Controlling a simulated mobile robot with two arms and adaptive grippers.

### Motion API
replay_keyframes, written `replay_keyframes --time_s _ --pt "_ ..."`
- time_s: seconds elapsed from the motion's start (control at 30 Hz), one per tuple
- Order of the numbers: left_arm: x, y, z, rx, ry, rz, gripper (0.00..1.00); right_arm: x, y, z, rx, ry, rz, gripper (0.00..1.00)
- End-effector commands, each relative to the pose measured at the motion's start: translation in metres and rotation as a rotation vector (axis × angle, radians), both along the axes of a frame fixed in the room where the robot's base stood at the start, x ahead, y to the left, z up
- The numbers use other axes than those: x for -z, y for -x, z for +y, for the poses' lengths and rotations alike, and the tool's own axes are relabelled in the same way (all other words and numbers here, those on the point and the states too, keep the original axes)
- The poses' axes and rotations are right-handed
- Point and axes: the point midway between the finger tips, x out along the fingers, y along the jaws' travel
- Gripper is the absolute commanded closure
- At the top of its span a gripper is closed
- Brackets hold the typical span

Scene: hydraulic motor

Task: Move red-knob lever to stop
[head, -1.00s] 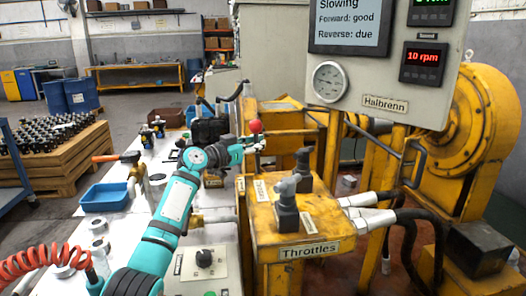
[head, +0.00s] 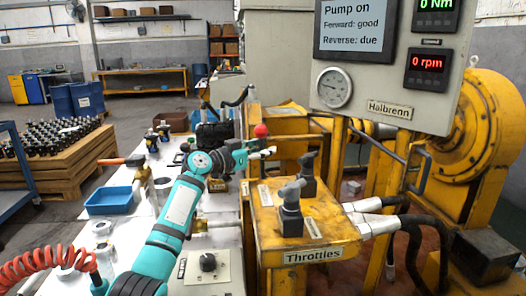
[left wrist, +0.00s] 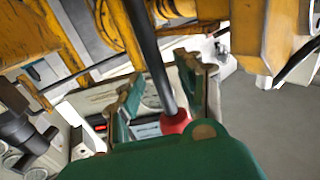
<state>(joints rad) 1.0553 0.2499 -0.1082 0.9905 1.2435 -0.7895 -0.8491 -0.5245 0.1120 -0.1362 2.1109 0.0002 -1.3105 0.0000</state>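The lever's red knob (head: 261,130) shows just above the fingers of my left gripper (head: 262,152) in the head view. In the left wrist view the red knob (left wrist: 175,124) sits at the end of a dark lever shaft (left wrist: 152,52). The two fingers of my left gripper (left wrist: 168,98) stand on either side of the shaft and knob, with gaps visible, so it looks open. The green gripper body hides part of the knob. The lever's stop mark cannot be made out. My right gripper is not in view.
The yellow throttle stand (head: 305,240) with two grey throttle levers is right of my left arm. A panel screen (head: 353,28) reads "Pump on", and the speed display (head: 429,62) reads 0 rpm. A blue tray (head: 110,201) and fittings lie on the bench at left.

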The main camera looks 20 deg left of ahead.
Motion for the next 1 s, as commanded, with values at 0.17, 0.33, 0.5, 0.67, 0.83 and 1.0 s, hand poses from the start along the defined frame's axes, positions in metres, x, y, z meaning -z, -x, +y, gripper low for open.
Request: replay_keyframes --time_s 0.17,0.33,0.5,0.67,0.83,1.0 --pt "-0.026 0.0 0.0 -0.001 -0.001 -0.006 0.63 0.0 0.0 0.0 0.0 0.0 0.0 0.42" --pt "-0.061 0.0 0.0 0.0 0.0 -0.006 0.63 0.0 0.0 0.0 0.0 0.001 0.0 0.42" --pt "-0.086 0.0 0.0 0.001 -0.001 -0.003 0.63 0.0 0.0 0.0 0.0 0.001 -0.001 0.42" --pt "-0.096 0.0 -0.001 0.001 -0.001 0.001 0.63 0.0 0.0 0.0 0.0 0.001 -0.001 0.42" --pt "-0.097 0.0 -0.001 0.002 0.0 0.002 0.63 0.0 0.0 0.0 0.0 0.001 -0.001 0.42" --pt "-0.098 0.0 -0.001 0.001 -0.001 0.002 0.63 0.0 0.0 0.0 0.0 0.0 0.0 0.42"
